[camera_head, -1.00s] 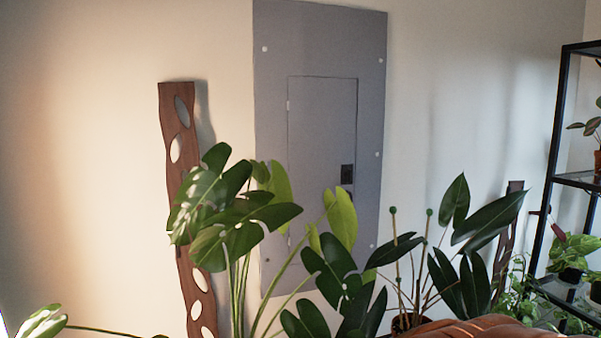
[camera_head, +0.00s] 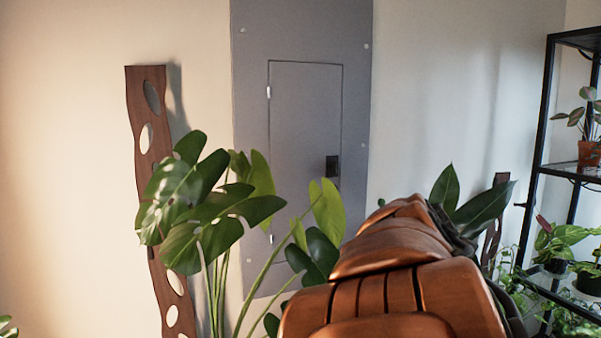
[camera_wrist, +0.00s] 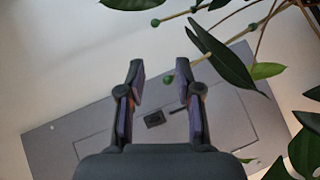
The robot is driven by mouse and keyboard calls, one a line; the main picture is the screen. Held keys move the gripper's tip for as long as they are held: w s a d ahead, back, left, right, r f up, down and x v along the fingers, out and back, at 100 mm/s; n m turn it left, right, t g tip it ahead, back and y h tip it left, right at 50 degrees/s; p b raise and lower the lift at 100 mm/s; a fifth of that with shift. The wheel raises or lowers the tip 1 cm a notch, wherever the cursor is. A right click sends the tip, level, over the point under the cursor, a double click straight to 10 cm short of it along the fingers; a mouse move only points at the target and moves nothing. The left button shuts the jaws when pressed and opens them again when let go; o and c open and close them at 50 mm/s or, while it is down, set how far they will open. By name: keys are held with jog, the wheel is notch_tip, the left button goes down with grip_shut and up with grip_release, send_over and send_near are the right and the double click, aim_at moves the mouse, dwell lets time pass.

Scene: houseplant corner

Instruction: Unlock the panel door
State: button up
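The grey panel (camera_head: 250,110) is on the wall, left of the middle in the head view. Its door (camera_head: 305,120) looks flush with the frame, with hinges on its left edge. A small black latch (camera_head: 332,166) sits on the door's right side. In the wrist view the panel (camera_wrist: 235,75) appears tilted, with the latch (camera_wrist: 154,118) seen between my fingers. My gripper (camera_wrist: 160,76) is open and empty, apart from the panel. It is not visible in the head view, where my arm covers the lower right.
A large-leaved monstera (camera_head: 215,215) stands in front of the panel's lower left. Dark leaves (camera_wrist: 220,55) and thin stems hang close to my right finger in the wrist view. A wooden plank with holes (camera_head: 152,150) leans left; a black plant shelf (camera_head: 545,130) stands right.

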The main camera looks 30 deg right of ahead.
aim_at(336, 166)
jog(key=w+r+n+t+y+b, duration=0.1)
jog(key=w+r+n+t, duration=0.4)
jog(key=r+n, duration=0.3)
jog(key=w+r+n+t+b, duration=0.1)
jog(key=w+r+n+t, duration=0.3)
jog(key=r+n, duration=0.45)
jog(key=w+a+f+n+y+b, duration=0.1)
jog(key=w+a+f+n+y, duration=0.2)
jog(key=w+f+n+y, duration=0.75)
jog(key=shift+w+d+f+n+h+p, duration=0.1)
jog(key=shift+w+n+h+p, duration=0.3)
jog(key=shift+w+n, duration=0.65)
jog(key=shift+w+d+n+h+p, duration=0.15)
jog(key=shift+w+n+p, duration=0.4)
jog(key=shift+w, duration=0.85)
jog(key=shift+a, duration=0.1)
jog(key=shift+c, duration=0.3)
grip_shut()
